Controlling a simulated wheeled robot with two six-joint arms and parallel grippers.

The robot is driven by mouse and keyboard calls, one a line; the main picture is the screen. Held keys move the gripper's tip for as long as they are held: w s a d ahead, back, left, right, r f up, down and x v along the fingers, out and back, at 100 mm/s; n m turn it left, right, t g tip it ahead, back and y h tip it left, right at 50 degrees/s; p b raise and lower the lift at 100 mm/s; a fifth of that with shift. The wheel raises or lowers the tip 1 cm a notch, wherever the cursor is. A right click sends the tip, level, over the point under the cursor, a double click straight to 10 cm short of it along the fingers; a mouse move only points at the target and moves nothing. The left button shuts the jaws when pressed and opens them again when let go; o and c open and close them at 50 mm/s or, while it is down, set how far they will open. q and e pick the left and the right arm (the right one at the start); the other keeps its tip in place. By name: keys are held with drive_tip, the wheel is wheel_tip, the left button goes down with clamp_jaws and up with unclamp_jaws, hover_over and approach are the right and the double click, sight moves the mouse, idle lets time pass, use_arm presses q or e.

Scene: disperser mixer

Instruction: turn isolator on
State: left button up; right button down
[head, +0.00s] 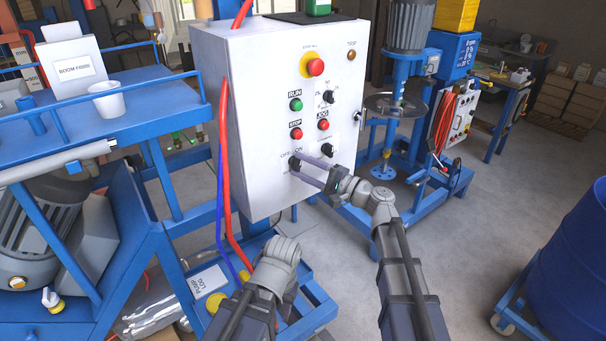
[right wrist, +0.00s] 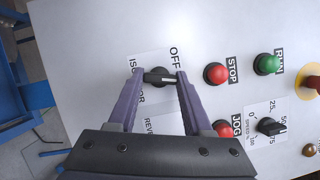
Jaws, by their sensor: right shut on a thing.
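The isolator knob (head: 294,162) is a small black rotary knob at the lower left of the white control panel (head: 262,110). My right gripper (head: 297,166) reaches it from the lower right in the head view, with its purple-grey fingers shut on the knob. In the right wrist view, the knob (right wrist: 159,78) lies left to right between the two fingertips, with a pale mark towards its right end. The "OFF" label shows beside it; the "ON" label is hidden there by a finger. My left gripper is not in view; only part of my left arm shows.
A red stop button (head: 296,133), green run button (head: 295,104) and red jog button (head: 323,124) sit close by on the panel. Red and blue cables (head: 226,190) hang along its left side. A blue mixer stand (head: 390,130) stands behind on the right.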

drive_tip(key=shift+f+m+t+y+b, duration=0.15)
drive_tip(key=shift+m+t+b, duration=0.45)
drive_tip(key=shift+m, duration=0.7)
drive_tip(key=shift+m+t+y+b, duration=0.15)
drive_tip(key=shift+m+t+b, duration=0.25)
drive_tip(key=shift+m+b, duration=0.65)
drive_tip(key=shift+m, duration=0.45)
drive_tip(key=shift+c, duration=1.6)
unclamp_jaws()
drive_tip(key=b+v, duration=0.1)
drive_tip(key=v, duration=0.6)
drive_tip(key=shift+s+d, duration=0.25)
drive_tip(key=shift+s, duration=0.05)
drive_tip(key=shift+f, duration=0.1)
